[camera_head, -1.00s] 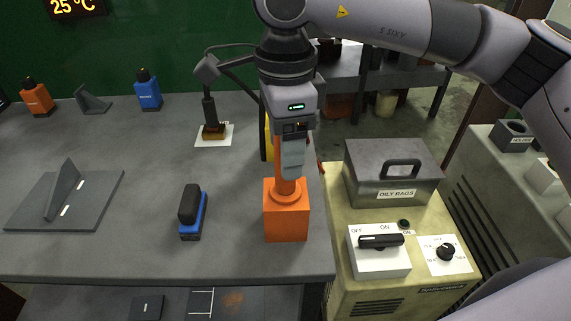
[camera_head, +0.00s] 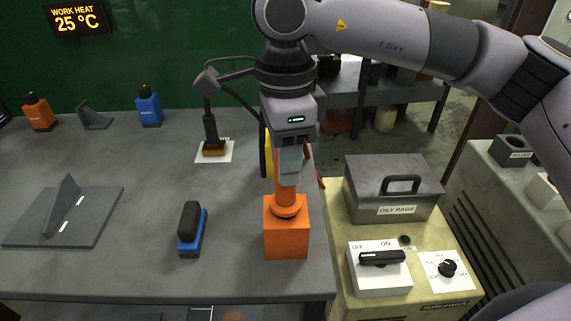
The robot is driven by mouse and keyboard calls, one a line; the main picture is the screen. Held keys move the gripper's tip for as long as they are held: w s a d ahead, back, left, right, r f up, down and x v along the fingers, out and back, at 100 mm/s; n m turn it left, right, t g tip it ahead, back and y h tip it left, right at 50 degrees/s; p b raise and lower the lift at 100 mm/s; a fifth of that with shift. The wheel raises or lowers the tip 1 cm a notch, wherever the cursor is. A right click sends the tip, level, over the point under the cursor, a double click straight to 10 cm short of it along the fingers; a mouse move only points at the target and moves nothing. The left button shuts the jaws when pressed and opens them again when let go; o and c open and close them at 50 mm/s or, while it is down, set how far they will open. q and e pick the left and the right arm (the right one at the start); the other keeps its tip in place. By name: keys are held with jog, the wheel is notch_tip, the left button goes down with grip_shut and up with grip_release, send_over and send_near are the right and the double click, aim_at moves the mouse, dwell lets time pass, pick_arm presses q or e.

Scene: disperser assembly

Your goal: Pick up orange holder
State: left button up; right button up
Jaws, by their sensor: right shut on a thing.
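The orange holder (camera_head: 286,228) is a square orange block with a round post on top. It stands upright at the front right of the grey table (camera_head: 130,265). My right gripper (camera_head: 288,172) points down over it and is shut on its post. The gripper and arm hide the upper part of the post. I cannot tell whether the block's underside touches the table. My left gripper is not in view.
A blue and black brush-like tool (camera_head: 192,229) lies left of the holder. A grey plate with an upright fin (camera_head: 66,212) is at far left. Orange (camera_head: 38,112) and blue (camera_head: 149,107) bottles stand at the back. A metal OILY RAGS box (camera_head: 394,190) sits right, beyond the table edge.

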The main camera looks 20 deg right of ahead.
pick_arm(q)
jog(key=p, duration=0.1)
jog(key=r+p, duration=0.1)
jog(key=p, duration=0.1)
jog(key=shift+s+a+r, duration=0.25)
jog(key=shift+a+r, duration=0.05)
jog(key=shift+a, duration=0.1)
pick_arm(e)
notch_tip(320, 180, up, 19)
jog(key=shift+f, duration=0.15)
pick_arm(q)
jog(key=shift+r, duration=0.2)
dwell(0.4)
